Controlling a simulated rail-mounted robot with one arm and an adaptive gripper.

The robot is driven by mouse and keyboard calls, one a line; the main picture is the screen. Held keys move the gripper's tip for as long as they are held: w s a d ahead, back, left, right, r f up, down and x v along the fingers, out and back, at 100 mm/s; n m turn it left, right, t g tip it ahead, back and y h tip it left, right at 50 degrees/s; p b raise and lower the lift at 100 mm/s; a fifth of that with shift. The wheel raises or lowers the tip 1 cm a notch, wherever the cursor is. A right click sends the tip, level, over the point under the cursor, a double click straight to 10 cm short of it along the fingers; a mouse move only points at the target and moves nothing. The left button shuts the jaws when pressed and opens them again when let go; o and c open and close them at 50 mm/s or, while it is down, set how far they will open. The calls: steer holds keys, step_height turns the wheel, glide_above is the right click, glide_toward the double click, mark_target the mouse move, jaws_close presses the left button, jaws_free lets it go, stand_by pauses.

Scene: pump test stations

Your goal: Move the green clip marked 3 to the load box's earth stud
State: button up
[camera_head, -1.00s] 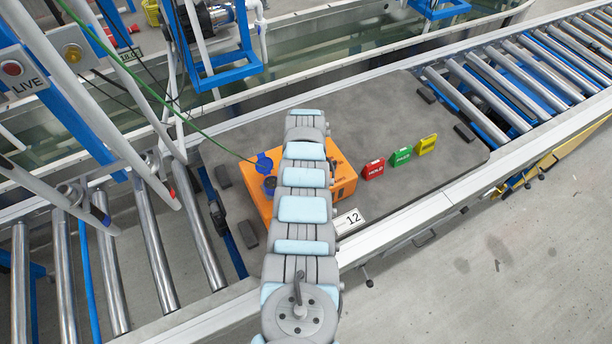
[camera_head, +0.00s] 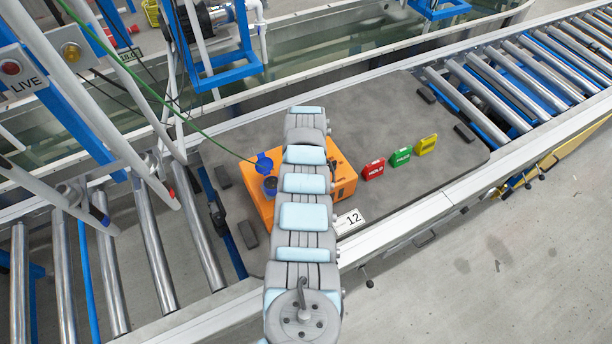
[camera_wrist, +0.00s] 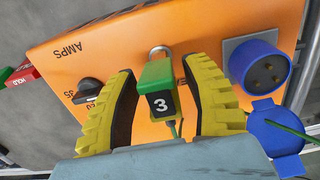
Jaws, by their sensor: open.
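The load box (camera_head: 345,172) is an orange box on the grey mat in the head view. In the wrist view its orange top (camera_wrist: 205,30) carries an AMPS dial (camera_wrist: 90,91) and a blue socket (camera_wrist: 258,66). The green clip (camera_wrist: 156,74) with a black label 3 sits at the metal earth stud (camera_wrist: 160,52), its far end against it; how firmly it grips is unclear. My gripper (camera_wrist: 158,78) is open, one yellow ridged finger on each side of the clip, with gaps visible. In the head view my arm hides the gripper, clip and stud.
A blue hinged lid (camera_wrist: 276,125) with a green wire across it lies beside the socket. Red (camera_head: 374,169), green (camera_head: 400,157) and yellow (camera_head: 426,144) tags stand right of the box.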

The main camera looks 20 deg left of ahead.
step_height(320, 180, up, 10)
steer(key=shift+r, duration=0.2)
stand_by(0.4)
stand_by(0.4)
